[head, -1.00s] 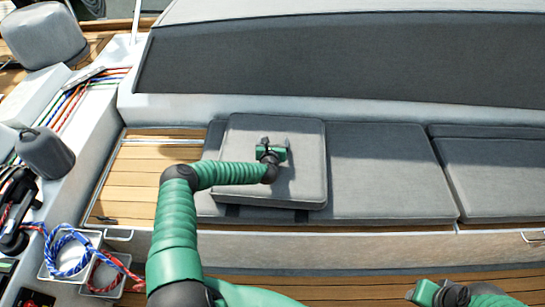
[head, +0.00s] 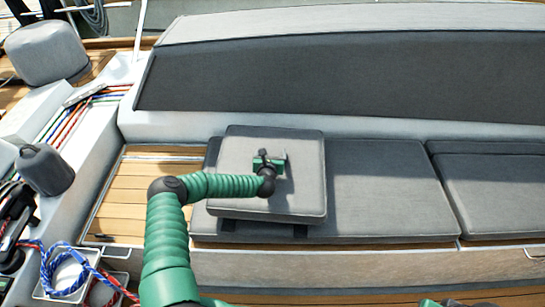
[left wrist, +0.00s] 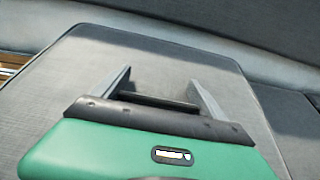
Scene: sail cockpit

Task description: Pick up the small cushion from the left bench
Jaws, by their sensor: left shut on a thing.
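The small cushion (head: 240,150), a grey square pad, is over the left end of the left bench's long grey seat cushion (head: 380,190). My left gripper (head: 272,157) is at the middle of its top face. In the left wrist view the cushion (left wrist: 60,90) fills much of the picture, and the two grey fingers (left wrist: 160,76) stand either side of a dark strap-like handle (left wrist: 158,102). The gripper is shut on the cushion by this handle. Whether the cushion is clear of the seat is hard to tell. Only slivers of my right arm show at the bottom edge.
The grey backrest (head: 340,80) runs behind the bench. Bare wooden slats (head: 150,190) lie left of the cushion. At the left are a dark grey jug-like object (head: 45,170), a winch, and bins with a blue rope (head: 60,270). Another seat cushion (head: 495,190) lies right.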

